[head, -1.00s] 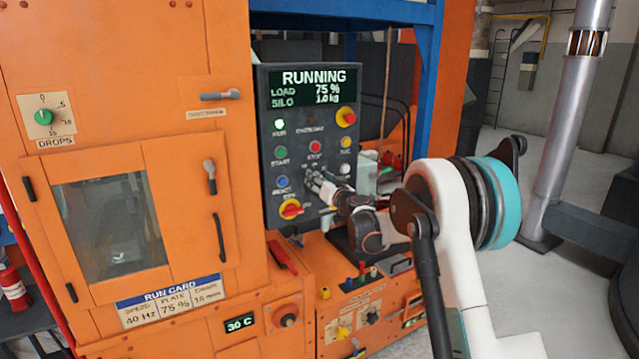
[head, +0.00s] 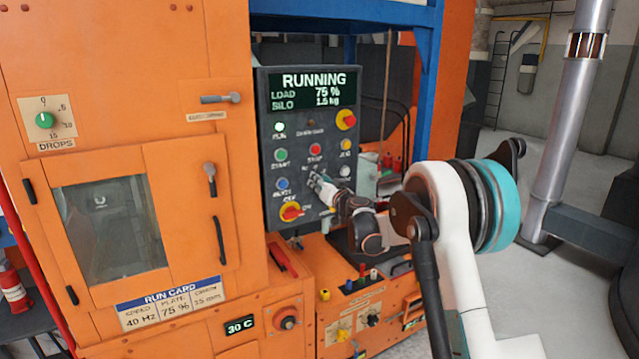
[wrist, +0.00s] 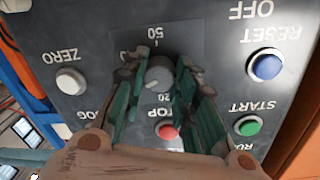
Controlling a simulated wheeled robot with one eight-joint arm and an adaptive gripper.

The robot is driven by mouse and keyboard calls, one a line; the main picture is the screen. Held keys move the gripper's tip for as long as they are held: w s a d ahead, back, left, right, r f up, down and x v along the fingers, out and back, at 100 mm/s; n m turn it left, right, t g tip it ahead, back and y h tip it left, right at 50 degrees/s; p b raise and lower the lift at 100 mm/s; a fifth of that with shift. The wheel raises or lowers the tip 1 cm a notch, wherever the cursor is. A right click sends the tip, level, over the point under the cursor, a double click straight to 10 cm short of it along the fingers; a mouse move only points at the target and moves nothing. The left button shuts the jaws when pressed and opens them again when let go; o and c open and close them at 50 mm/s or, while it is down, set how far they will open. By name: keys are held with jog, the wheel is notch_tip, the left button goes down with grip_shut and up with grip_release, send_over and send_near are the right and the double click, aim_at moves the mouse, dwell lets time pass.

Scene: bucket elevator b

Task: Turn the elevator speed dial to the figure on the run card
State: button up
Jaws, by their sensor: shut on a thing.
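The grey speed dial (wrist: 159,75) sits on the dark control panel (head: 264,150), between my gripper's fingers in the wrist view. My gripper (wrist: 160,88) is shut on the dial; in the head view the gripper (head: 318,183) reaches the panel below the red stop button. The figures 50 and 20 show near the dial in the upside-down wrist view; other scale figures are hidden by the fingers. The run card (head: 170,301) on the orange cabinet reads speed 40 Hz and plate 75 %. The display (head: 312,88) reads RUNNING, load 75 %, silo 1.5 kg.
Close around the dial are the white zero button (wrist: 70,80), blue reset button (wrist: 265,66), green start button (wrist: 248,125) and red stop button (wrist: 167,132). A red-yellow rotary switch (head: 291,212) and a red-yellow emergency button (head: 346,120) are also on the panel.

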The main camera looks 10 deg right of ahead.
jog(key=m+p, duration=0.2)
jog(key=m, duration=0.8)
jog(key=shift+g, duration=0.3)
jog(key=shift+m, duration=0.3)
jog(key=o, duration=1.1)
jog(key=v, duration=1.2)
jog(key=shift+d, duration=0.2)
